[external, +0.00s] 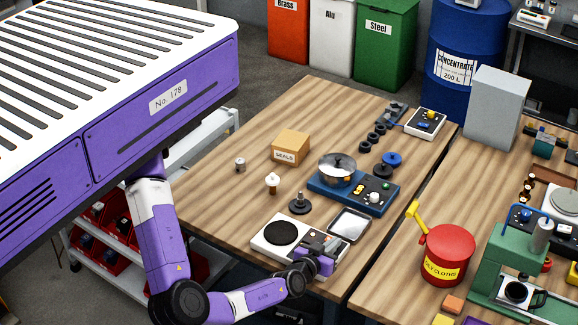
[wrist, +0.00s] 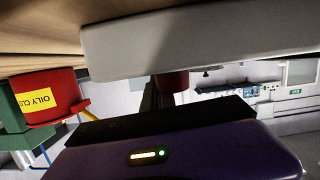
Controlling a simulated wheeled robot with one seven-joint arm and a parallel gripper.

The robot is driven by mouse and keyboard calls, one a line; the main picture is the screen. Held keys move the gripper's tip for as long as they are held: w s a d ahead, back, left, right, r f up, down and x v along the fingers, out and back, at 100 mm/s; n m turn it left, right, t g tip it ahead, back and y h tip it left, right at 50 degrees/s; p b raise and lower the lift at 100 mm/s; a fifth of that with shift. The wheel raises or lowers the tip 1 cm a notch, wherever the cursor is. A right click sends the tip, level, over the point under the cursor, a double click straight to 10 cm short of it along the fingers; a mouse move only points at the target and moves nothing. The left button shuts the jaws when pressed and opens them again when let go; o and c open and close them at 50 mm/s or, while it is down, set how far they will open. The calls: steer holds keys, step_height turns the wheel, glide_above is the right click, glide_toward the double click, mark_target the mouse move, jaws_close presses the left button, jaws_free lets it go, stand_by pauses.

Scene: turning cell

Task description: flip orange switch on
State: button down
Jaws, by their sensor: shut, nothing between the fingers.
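The orange switch cannot be made out in either view; my gripper may hide it. A white hotplate-like unit with a black round plate (external: 281,233) lies at the near edge of the table. My gripper (external: 320,243) is at the right end of this unit, low over it or against it; I cannot tell if it touches. It is shut and holds nothing. In the wrist view a pale slab (wrist: 200,35), likely the unit's side, fills the top, close to my dark gripper body. The fingertips are not clear there.
A metal tray (external: 349,225) lies just right of the unit. A blue cooker base (external: 330,187) with a lidded pot (external: 337,170) stands behind. A black knobbed weight (external: 300,203) is close behind the unit. A red cloth bin (external: 447,256) stands on the right table, across a gap.

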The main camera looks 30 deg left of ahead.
steer(key=shift+d+r+p, duration=0.15)
steer(key=shift+r+p, duration=1.05)
steer(key=shift+d+r+p, duration=0.1)
steer(key=shift+r+p, duration=1.05)
steer(key=b+v, duration=0.1)
steer(key=v, duration=0.2)
steer(key=b+v, duration=0.1)
steer(key=v, duration=0.1)
steer(key=b+v, duration=0.1)
steer(key=v, duration=0.2)
steer(key=shift+s+d+f, duration=0.2)
steer(key=shift+s+f, duration=0.1)
steer(key=shift+s, duration=0.15)
steer(key=shift+s+r, duration=0.2)
steer(key=shift+s, duration=0.3)
steer(key=a+n, duration=0.1)
steer(key=a, duration=0.3)
steer(key=a+f+n+y, duration=0.1)
steer(key=shift+a+f+n, duration=0.1)
steer(key=shift+a+n, duration=0.2)
steer(key=shift+a, duration=0.1)
steer(key=s+a+r+m+b, duration=0.1)
steer(key=s+a, duration=0.2)
steer(key=a, duration=1)
steer(key=s+a+r+m+b, duration=0.2)
steer(key=s+a, duration=0.2)
steer(key=a, duration=1)
steer(key=shift+a+h+b, duration=0.3)
steer(key=shift+h, duration=0.1)
